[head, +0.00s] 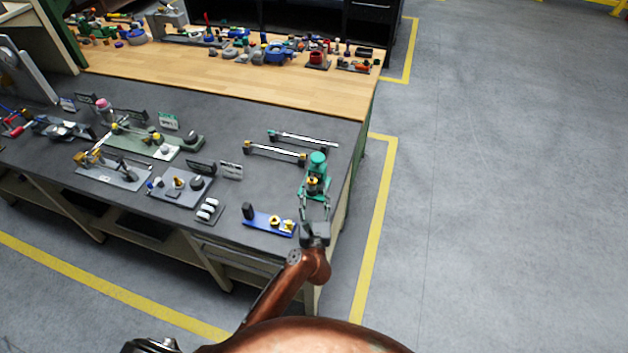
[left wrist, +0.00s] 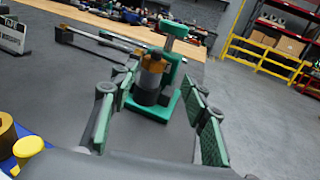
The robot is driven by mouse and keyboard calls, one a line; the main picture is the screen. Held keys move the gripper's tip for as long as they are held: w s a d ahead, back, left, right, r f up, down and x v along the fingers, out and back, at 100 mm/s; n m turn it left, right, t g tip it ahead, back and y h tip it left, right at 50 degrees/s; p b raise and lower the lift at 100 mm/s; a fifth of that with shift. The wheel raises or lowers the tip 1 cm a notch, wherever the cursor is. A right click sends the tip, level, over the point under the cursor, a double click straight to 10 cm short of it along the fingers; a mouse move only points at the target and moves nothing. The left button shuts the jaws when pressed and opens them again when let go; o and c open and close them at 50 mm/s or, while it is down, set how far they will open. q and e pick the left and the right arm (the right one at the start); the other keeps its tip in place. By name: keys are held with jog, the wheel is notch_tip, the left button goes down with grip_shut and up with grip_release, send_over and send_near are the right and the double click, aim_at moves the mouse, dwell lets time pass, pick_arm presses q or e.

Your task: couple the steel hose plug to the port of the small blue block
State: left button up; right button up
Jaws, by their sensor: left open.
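A green stand (head: 317,160) is at the right end of the grey bench top. It holds an upright dark cylinder with a steel-grey band and a brass top (left wrist: 151,78), perhaps the hose plug; its lower end is partly hidden by the stand. My left gripper (head: 315,203) is open at the near side of the stand. In the left wrist view its green-padded fingers (left wrist: 158,98) point at the cylinder, one on each side, with gaps. A blue base (head: 262,218) with a black post and brass and yellow fittings lies left of the gripper; I cannot make out its port.
A grey plate with small parts (head: 180,188) and other fixtures fill the bench further left. A wooden strip (head: 250,85) with many parts is behind. The bench edge is close on the right.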

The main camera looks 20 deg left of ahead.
aim_at(312, 185)
pick_arm(q)
jog(key=x, duration=0.3)
jog(key=shift+a, duration=0.45)
jog(key=x, duration=0.3)
jog(key=shift+f, duration=0.3)
jog(key=shift+w, duration=0.1)
jog(key=c, duration=0.8)
jog(key=shift+r, duration=0.1)
grip_shut()
pick_arm(e)
jog(key=shift+s+a+f, duration=0.1)
jog(key=shift+s, duration=0.55)
